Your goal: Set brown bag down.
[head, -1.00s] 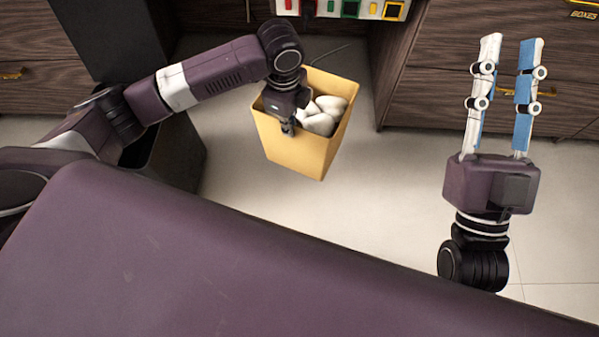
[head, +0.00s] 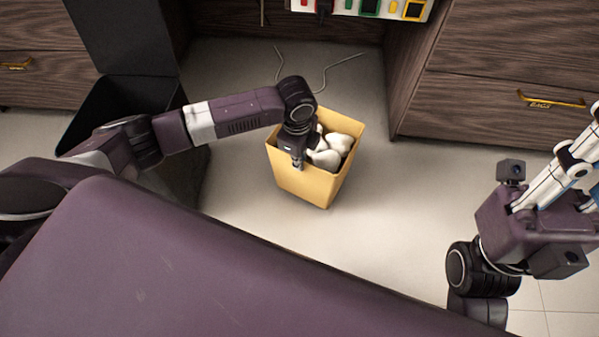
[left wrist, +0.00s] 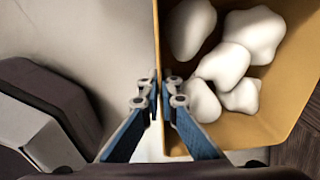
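The brown bag (head: 305,187) is an open-topped, yellow-brown bag holding several white lumps (head: 327,158). It is upright in the middle of the head view, over the pale floor; I cannot tell whether its base touches the floor. My left gripper (head: 298,160) points down at the bag's left rim. In the left wrist view, its blue-and-white fingers (left wrist: 160,98) are closed on the rim of the bag (left wrist: 285,85), with the wall between them. My right gripper (head: 582,168) is at the right edge, fingers apart and tips cut off, holding nothing visible.
A black bin (head: 120,110) with a raised lid stands left of the bag. Wooden drawers (head: 470,110) stand at the right, one with a brass handle (head: 552,101). A white panel with coloured squares (head: 375,8) is at the top. Thin cords (head: 340,70) lie behind the bag.

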